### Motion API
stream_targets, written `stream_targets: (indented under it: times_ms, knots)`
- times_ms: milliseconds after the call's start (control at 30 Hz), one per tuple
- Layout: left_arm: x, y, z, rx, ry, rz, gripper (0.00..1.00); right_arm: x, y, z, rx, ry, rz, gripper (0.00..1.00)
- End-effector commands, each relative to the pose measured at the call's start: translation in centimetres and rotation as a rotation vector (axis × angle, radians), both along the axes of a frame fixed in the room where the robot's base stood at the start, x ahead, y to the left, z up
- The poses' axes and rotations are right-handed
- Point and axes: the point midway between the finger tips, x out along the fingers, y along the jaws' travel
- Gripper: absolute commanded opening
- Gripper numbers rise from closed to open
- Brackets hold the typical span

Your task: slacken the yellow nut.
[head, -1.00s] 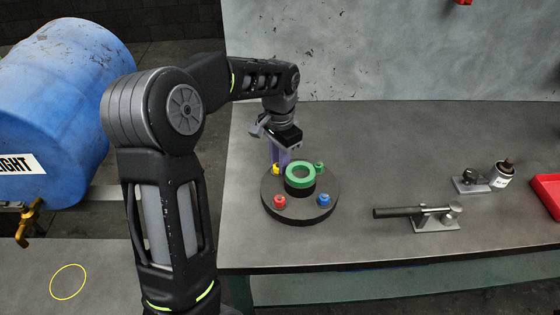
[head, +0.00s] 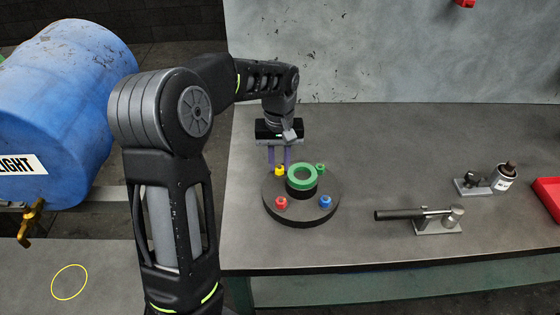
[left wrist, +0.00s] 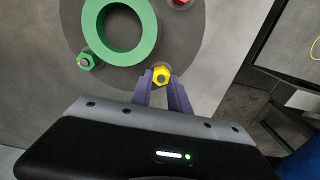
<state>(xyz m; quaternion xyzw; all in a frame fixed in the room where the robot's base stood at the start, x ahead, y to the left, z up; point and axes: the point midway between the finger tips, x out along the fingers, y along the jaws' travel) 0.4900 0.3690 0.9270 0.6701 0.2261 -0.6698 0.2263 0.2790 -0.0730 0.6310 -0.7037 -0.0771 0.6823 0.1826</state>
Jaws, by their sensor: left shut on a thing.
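The yellow nut (head: 280,171) sits at the far left of a dark round plate (head: 300,212), and it also shows in the left wrist view (left wrist: 161,76). My left gripper (head: 279,166) reaches down to it from behind. In the left wrist view its two purple fingers (left wrist: 161,78) stand on either side of the nut and are shut on it. A green ring (head: 301,177) stands at the plate's middle. A red nut (head: 281,203), a blue nut (head: 325,202) and a green nut (head: 320,169) sit around it. My right gripper does not show.
A clamp-like tool with a black handle (head: 400,214) lies right of the plate. The bench behind the plate is clear.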

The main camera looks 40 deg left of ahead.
Motion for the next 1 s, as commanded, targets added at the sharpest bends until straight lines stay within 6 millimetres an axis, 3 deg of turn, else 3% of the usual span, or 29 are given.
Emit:
stream_targets:
  times_ms: [433,1000]
  knots:
    - [-0.14,0.10,-0.04,0.001,0.001,0.318,0.00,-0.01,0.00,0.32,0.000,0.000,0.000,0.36]
    - [-0.20,0.13,-0.09,0.000,0.001,0.384,0.00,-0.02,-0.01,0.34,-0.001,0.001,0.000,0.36]
